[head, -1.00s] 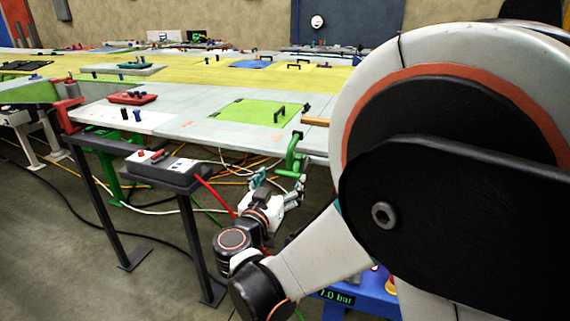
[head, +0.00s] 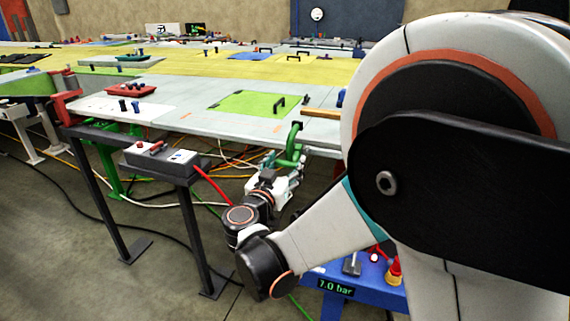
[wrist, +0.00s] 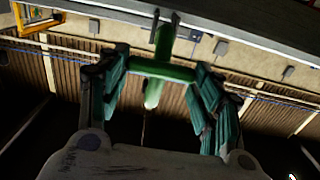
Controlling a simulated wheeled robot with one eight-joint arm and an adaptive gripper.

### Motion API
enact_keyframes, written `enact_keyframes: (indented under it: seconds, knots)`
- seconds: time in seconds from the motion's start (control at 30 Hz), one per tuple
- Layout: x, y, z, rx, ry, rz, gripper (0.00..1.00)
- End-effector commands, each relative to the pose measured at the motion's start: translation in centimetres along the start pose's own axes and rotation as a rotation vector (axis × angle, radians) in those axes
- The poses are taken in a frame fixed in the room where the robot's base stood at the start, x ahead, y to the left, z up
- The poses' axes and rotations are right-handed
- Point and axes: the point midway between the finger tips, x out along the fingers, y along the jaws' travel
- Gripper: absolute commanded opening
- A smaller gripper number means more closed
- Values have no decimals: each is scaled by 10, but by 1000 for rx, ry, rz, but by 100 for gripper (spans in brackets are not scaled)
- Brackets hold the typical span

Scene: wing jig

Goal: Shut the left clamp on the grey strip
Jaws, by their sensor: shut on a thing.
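A green clamp (head: 294,143) hangs at the near edge of the long work table. My gripper (head: 284,172) is at its lower end, just under the table edge. In the wrist view the green clamp (wrist: 154,92) stands between my fingers, and its crossbar spans from one teal finger pad to the other. My gripper (wrist: 161,72) is shut on this crossbar. The clamp's upper end meets the grey edge of the table (wrist: 235,25). I cannot make out the grey strip apart from this edge, nor whether the clamp's jaw touches it.
A red clamp (head: 66,97) sits farther left on the table edge. A grey control box (head: 160,161) on a dark stand is left of my arm, with a red hose (head: 212,186) running from it. A blue cart (head: 350,281) reading 7.0 bar stands below right. Cables lie under the table.

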Motion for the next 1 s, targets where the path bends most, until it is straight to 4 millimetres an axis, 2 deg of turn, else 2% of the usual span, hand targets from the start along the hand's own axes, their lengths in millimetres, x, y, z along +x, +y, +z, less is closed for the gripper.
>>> enact_keyframes:
  seconds: [0.27, 0.47, 0.77, 1.0]
  knots:
    - [1, 0, -10, 1, -50, -1, 17]
    - [4, 0, -28, 1, -162, 0, 17]
    - [17, 0, -58, 3, -416, 1, 17]
    - [35, 0, -79, 3, -642, 1, 17]
